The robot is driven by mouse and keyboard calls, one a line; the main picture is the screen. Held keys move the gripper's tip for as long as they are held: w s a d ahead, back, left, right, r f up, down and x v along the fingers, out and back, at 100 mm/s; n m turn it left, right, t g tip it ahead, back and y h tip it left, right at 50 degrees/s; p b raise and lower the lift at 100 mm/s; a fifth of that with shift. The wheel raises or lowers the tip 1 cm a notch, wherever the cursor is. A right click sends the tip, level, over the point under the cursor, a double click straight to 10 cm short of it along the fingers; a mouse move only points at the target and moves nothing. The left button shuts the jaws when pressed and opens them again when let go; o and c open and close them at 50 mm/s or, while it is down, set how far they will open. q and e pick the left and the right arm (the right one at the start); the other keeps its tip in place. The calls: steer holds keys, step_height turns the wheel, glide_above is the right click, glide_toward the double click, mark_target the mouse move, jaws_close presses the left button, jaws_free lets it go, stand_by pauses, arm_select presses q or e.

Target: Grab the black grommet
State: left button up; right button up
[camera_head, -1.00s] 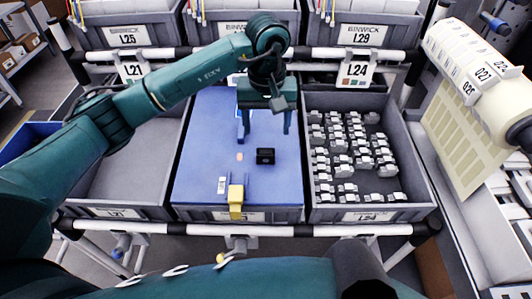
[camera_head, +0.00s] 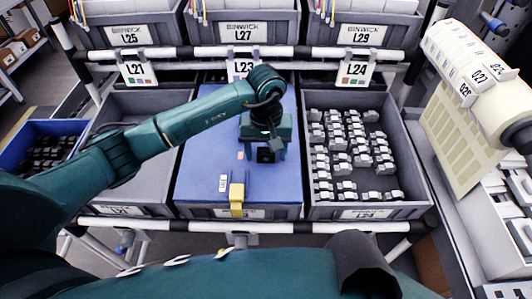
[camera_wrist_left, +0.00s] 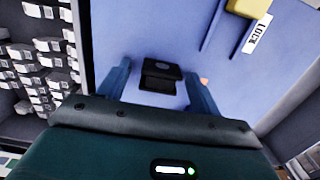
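The black grommet (camera_head: 265,155) is a small dark block with a round hole. It lies on the blue board (camera_head: 200,170) in the middle bin. My left gripper (camera_head: 265,158) is over it, with a finger on each side. In the left wrist view the grommet (camera_wrist_left: 161,76) sits between and just beyond the spread fingers of my left gripper (camera_wrist_left: 158,82), with gaps on both sides. The gripper is open and holds nothing. My right gripper is not in view.
A yellow block (camera_head: 237,199) sits at the board's front edge. A small orange piece (camera_head: 240,156) lies left of the grommet. The bin on the right (camera_head: 425,185) holds several grey parts. The left bin (camera_head: 150,190) looks empty. A white rail (camera_head: 330,228) runs along the front.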

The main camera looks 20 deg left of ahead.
arm_select(q)
steer(key=c, duration=1)
steer(key=shift+o, duration=0.2)
